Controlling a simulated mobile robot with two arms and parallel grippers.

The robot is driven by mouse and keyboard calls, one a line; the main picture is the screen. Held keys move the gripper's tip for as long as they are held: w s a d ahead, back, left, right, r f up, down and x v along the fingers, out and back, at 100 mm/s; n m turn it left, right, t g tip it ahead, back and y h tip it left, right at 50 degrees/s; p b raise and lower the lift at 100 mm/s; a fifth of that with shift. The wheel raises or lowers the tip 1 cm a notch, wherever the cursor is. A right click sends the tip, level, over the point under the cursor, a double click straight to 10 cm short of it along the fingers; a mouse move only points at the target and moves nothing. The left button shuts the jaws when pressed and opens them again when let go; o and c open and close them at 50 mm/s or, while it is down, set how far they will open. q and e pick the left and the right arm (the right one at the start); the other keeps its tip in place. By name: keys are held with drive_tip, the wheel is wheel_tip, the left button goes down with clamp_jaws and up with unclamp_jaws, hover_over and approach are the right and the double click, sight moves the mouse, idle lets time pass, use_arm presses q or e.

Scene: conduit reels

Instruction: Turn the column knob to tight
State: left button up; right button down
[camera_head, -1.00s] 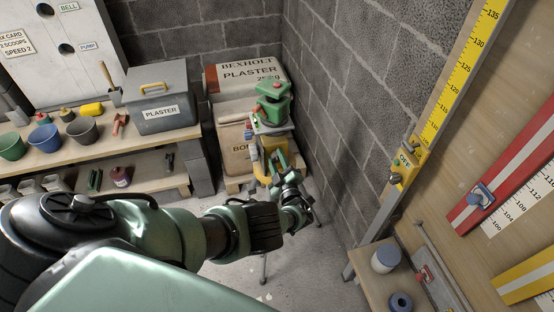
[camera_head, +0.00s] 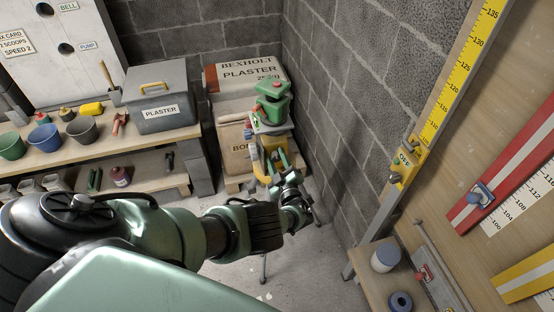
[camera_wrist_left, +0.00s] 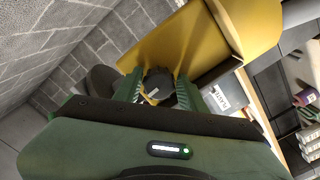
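The yellow column unit (camera_head: 273,145) with a green top stands on a stand in front of the plaster sacks. In the left wrist view its yellow body (camera_wrist_left: 190,45) fills the upper middle, and a dark round knob (camera_wrist_left: 158,83) shows below it. My left gripper (camera_head: 274,166) is at the lower part of this unit. In the left wrist view the green fingers of that gripper (camera_wrist_left: 158,92) stand on both sides of the knob and appear to touch it. The knob's markings cannot be read. My right gripper is in no view.
A bench with coloured bowls and a grey plaster box (camera_head: 162,97) is at the left. Plaster sacks (camera_head: 238,85) stand behind the unit. A block wall is close on the right, then a ruler post with a yellow OFF box (camera_head: 404,163) and a small table (camera_head: 365,262).

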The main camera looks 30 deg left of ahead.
use_arm(q)
drive_tip(key=shift+s+d+r+p, duration=0.1)
drive_tip(key=shift+s+d+p, duration=0.25)
drive_tip(key=shift+d+p, duration=0.05)
drive_tip(key=p+v, duration=0.2)
drive_tip(key=v, duration=0.4)
drive_tip(key=shift+s+d, duration=0.25)
drive_tip(key=shift+d, duration=0.1)
